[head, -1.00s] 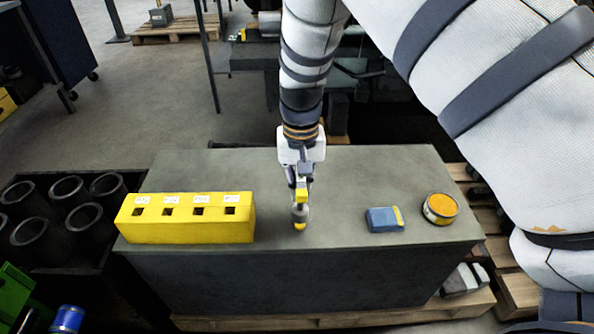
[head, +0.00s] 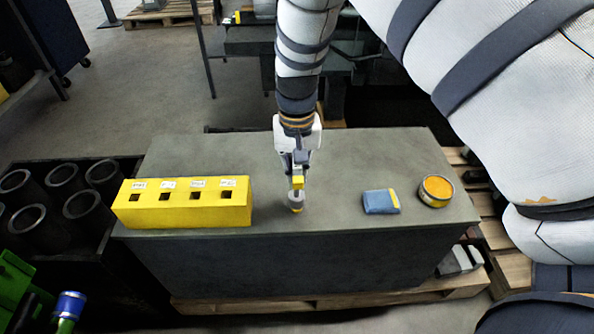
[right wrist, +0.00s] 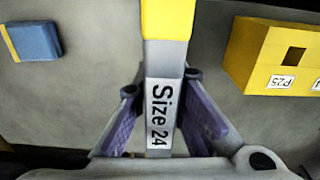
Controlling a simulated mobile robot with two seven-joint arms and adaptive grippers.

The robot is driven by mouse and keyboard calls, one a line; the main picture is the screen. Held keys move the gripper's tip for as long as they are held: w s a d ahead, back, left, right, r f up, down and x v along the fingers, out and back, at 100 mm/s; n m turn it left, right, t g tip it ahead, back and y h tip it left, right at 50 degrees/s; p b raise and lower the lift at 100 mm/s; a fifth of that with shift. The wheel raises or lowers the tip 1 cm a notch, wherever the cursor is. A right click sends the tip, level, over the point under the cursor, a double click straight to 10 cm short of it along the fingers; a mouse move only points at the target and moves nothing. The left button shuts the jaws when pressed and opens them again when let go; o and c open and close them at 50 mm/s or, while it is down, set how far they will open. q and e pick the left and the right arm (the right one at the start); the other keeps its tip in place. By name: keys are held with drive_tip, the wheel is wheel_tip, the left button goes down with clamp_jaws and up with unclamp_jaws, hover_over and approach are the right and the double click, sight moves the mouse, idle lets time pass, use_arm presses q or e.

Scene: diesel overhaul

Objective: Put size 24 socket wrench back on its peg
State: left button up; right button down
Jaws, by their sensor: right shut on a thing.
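The size 24 socket wrench (head: 296,201) is held roughly upright over the table top, to the right of the yellow rack. Its grey shaft with a "Size 24" label (right wrist: 160,115) and a yellow section show in the right wrist view. My right gripper (head: 299,172) is shut on it, with a purple-padded finger on each side in the right wrist view (right wrist: 163,90). I cannot tell whether its lower end touches the table. The yellow rack (head: 180,216) has several square holes with white labels above them; one reads P25 in the right wrist view (right wrist: 255,60). No pegs are visible. My left gripper is not in view.
The grey table (head: 330,160) carries a blue block (head: 378,202) with a yellow edge and a round orange-topped tin (head: 436,191) at the right. A dark crate with several hollow cylinders (head: 30,218) stands at the left. The table behind the wrench is mostly clear.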

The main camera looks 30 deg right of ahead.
drive_tip(key=shift+f, duration=0.1)
drive_tip(key=shift+f+b, duration=0.3)
drive_tip(key=shift+f, duration=0.7)
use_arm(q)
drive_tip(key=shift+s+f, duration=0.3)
use_arm(e)
drive_tip(key=c, duration=1.6)
unclamp_jaws()
drive_tip(key=shift+o, duration=0.6)
drive_tip(key=o, duration=0.4)
drive_tip(key=shift+o, duration=0.2)
wheel_tip(320, 180, up, 9)
drive_tip(key=p, duration=0.3)
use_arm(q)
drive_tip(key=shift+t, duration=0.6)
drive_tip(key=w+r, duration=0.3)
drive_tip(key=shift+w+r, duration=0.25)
